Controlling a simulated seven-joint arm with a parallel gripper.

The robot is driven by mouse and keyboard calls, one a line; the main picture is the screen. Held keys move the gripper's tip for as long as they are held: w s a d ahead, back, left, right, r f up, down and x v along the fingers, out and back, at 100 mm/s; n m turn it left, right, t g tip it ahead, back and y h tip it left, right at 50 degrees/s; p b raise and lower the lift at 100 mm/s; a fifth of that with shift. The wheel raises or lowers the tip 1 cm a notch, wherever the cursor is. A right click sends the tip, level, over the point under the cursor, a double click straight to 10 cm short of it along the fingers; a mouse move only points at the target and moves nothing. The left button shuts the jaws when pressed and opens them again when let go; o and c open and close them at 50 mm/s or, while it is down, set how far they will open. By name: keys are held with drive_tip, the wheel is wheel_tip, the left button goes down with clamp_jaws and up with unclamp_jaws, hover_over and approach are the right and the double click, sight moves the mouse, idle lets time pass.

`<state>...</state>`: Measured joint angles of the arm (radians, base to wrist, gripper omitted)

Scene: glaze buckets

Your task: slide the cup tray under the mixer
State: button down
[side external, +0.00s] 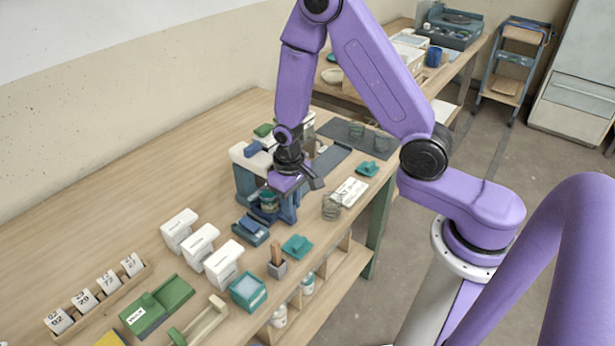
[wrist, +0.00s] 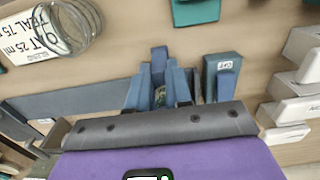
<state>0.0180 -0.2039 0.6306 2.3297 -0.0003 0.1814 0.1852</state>
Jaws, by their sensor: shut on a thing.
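The mixer (side external: 243,182) is a white-topped blue stand near the middle of the bench in the side view. The cup tray (side external: 288,209) is blue and low at the mixer's front right, with a small teal-banded cup (side external: 268,201) beside or on it. My gripper (side external: 290,190) points down over the tray and is shut on it; the fingertips are mostly hidden by the gripper body. How far the tray sits under the mixer is hidden.
A glass jar (side external: 331,207), a white label card (side external: 350,191) and a teal piece (side external: 297,246) lie near the front edge. The bench behind the bins is clear.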

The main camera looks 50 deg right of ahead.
drive_tip(key=c, duration=1.1)
unclamp_jaws()
drive_tip(key=shift+r, duration=3.5)
drive_tip(key=shift+s+a+r+n, duration=0.2)
drive_tip(key=shift+r+n, duration=0.1)
drive_tip(key=shift+r, duration=0.05)
drive_tip(key=s+r+n, duration=0.3)
drive_tip(key=s+n, duration=0.1)
drive_tip(key=s, duration=0.3)
drive_tip(key=s+r+n, duration=0.4)
drive_tip(key=s, duration=0.4)
drive_tip(key=s+r+n, duration=0.4)
drive_tip(key=s, duration=0.4)
drive_tip(key=shift+a+r, duration=0.1)
drive_tip(key=shift+r, duration=0.05)
